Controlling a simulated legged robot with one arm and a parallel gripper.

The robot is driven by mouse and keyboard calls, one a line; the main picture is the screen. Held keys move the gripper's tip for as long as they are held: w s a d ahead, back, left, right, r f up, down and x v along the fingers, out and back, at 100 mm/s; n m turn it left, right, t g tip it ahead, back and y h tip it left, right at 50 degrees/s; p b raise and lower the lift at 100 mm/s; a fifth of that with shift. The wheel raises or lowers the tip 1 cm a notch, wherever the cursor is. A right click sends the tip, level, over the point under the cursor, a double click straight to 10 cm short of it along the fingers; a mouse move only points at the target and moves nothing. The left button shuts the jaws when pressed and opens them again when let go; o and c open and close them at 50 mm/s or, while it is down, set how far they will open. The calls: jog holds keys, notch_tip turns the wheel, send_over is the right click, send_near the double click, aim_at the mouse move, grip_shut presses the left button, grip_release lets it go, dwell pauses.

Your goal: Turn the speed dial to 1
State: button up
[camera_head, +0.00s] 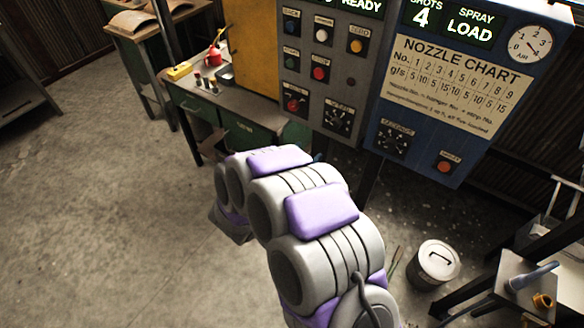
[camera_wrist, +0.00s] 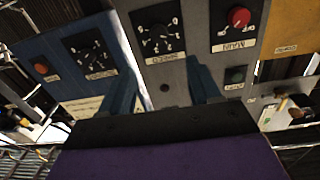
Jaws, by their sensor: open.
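The speed dial (camera_head: 338,119) is a black round knob with a ring of white numbers on the grey panel (camera_head: 325,80), low and right of a red knob. It also shows in the wrist view (camera_wrist: 157,37), upside down, with its label beneath. Its pointer setting is too small to read. My gripper (camera_wrist: 162,88) shows in the wrist view as two dark blue fingers spread apart, with nothing between them. The dial appears beyond and between the fingertips, and I see no contact. In the head view my own arm hides the gripper.
A red main knob (camera_wrist: 238,17) and a dark green button (camera_wrist: 235,75) flank the dial. A second black dial (camera_head: 391,139) and a red button (camera_head: 445,167) sit on the blue panel (camera_head: 415,125).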

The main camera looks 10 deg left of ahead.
jog(key=v, duration=0.5)
jog(key=shift+s+a, duration=0.2)
jog(key=shift+s, duration=0.15)
jog(key=shift+s+d+p, duration=0.1)
jog(key=shift+p, duration=0.3)
dwell(0.5)
